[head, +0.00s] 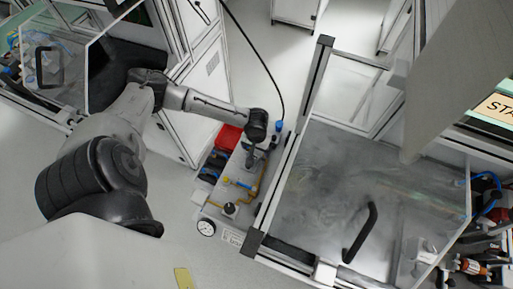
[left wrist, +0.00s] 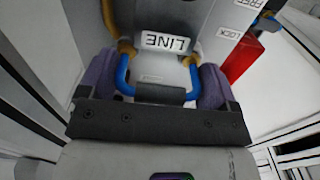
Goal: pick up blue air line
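The blue air line (left wrist: 123,78) is a short U-shaped blue tube in the left wrist view. In the head view my left gripper (head: 249,160) is low over the grey cart (head: 214,211), and the tube is not clear there. My right gripper is not in view.
The cart carries a red box (head: 229,137), brass piping (head: 262,180) and a round gauge (head: 206,227). A framed clear-panelled enclosure (head: 330,190) with a black handle (head: 360,232) stands close on its right. A black hose (head: 262,62) hangs down to the cart. Open floor lies at lower left.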

